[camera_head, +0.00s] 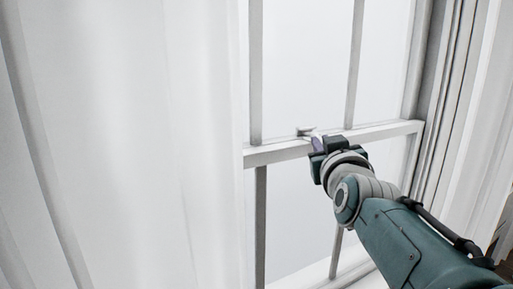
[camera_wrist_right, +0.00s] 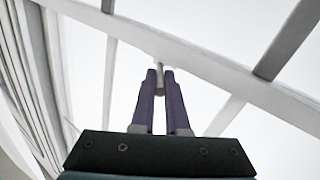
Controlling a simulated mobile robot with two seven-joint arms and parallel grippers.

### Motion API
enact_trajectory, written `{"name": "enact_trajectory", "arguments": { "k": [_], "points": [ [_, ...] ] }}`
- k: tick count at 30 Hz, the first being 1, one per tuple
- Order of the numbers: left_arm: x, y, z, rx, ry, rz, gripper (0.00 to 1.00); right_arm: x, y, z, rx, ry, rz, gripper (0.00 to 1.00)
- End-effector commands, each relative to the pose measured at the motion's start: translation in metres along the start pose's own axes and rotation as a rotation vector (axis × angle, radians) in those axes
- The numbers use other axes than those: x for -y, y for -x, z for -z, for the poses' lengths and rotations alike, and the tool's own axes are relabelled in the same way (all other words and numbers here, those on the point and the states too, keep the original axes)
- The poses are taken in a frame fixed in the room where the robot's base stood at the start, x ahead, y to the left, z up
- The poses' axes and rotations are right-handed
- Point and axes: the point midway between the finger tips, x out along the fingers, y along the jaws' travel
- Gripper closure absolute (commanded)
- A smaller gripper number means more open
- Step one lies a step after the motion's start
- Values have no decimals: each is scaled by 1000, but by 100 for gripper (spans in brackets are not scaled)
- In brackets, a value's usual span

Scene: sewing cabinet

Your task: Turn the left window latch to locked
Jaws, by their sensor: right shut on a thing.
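The window latch (camera_head: 305,131) is a small pale grey piece on the middle rail of the window. My right gripper (camera_head: 317,140) comes in from the lower right and reaches the latch at the rail. In the right wrist view its two purple fingers (camera_wrist_right: 160,78) are close together. The tip of a thin grey piece, the latch lever (camera_wrist_right: 161,68), shows between them, so the gripper is shut on it. The fingers hide part of the lever, and its exact angle is hard to tell. My left gripper is out of view.
The middle rail (camera_head: 275,152) runs across the window, with upright bars (camera_head: 256,70) above and below it. A white curtain (camera_head: 120,140) hangs on the left, and the window frame (camera_head: 440,100) stands on the right. No loose objects are in view.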

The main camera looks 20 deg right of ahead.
Motion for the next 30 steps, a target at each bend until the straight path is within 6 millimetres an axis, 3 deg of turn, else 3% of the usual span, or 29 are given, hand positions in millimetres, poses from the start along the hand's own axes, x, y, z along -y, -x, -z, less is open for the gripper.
{"name": "enact_trajectory", "arguments": {
  "k": [16,17,24,30],
  "points": [
    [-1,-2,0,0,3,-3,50,0,-2,0,5,0,-20,100],
    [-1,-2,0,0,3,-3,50,0,-2,0,5,0,-20,86],
    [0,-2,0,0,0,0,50,0,-2,0,5,0,-21,59],
    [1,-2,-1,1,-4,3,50,-1,-2,0,4,0,-21,57]
  ]
}}
